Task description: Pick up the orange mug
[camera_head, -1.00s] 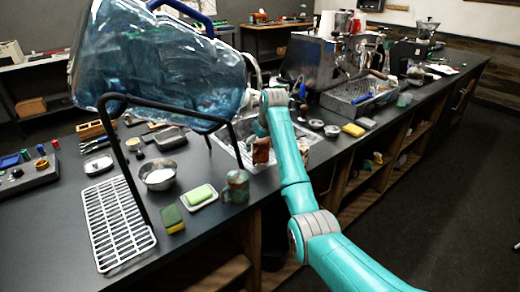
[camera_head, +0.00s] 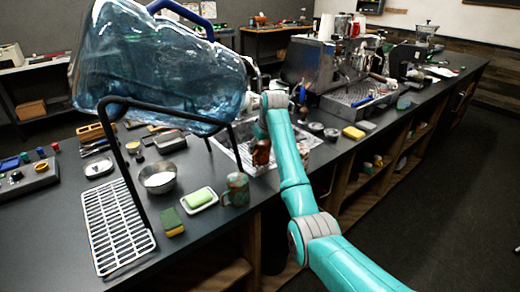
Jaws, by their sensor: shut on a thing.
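An orange-brown mug (camera_head: 261,153) shows at the near side of the sink, just left of my teal arm. It is small and partly hidden by the arm. My gripper (camera_head: 261,134) points down over the mug and is shut on it; the fingers are mostly hidden behind my wrist. I cannot tell whether the mug's base touches the sink or is clear of it. A second, greenish mug with rusty patches (camera_head: 237,189) stands upright on the counter, apart from my gripper.
A large blue water bottle (camera_head: 160,70) lies tilted on a black rack (camera_head: 135,190), left of my arm. A soap dish (camera_head: 199,201), a sponge (camera_head: 172,221) and a metal bowl (camera_head: 158,178) sit on the counter. An espresso machine (camera_head: 312,62) stands behind right.

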